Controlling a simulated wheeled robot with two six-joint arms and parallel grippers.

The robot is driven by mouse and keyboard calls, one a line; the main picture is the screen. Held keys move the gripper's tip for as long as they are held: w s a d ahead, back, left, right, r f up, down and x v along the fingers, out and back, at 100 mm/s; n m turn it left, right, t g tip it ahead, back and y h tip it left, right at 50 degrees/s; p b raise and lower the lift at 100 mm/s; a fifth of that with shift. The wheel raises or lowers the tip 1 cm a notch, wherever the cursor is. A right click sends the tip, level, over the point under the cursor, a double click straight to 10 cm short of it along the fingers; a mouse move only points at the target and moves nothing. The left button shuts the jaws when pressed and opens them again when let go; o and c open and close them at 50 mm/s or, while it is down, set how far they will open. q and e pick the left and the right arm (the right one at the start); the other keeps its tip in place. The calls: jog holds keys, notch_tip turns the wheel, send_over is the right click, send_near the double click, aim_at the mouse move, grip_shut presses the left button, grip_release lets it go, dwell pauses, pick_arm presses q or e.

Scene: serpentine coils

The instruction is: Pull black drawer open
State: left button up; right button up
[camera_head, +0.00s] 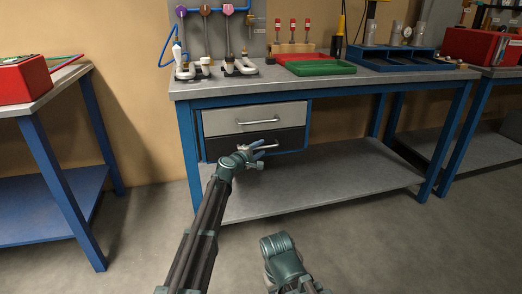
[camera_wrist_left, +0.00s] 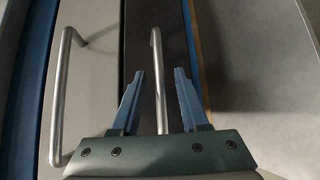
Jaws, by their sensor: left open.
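The black drawer (camera_head: 290,138) is the lower of two drawers under the workbench, and its front looks about flush with the grey drawer above. Its metal bar handle (camera_wrist_left: 156,90) runs between the two blue fingers of my left gripper (camera_wrist_left: 160,74) in the left wrist view. The fingers are open, with a visible gap on each side of the bar. In the head view, my left gripper (camera_head: 259,150) is at the drawer front and hides part of it. My right arm shows at the bottom of the head view, but its gripper is not visible.
The grey drawer (camera_head: 225,122) with its own handle (camera_head: 258,122) is just above. A grey lower shelf (camera_head: 340,180) lies below. Blue bench legs (camera_head: 190,150) stand at either side. The floor in front is clear.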

pick_arm(q)
jog(key=shift+w+d, duration=0.3)
jog(key=shift+w, duration=0.2)
grip_shut()
dwell(1.2)
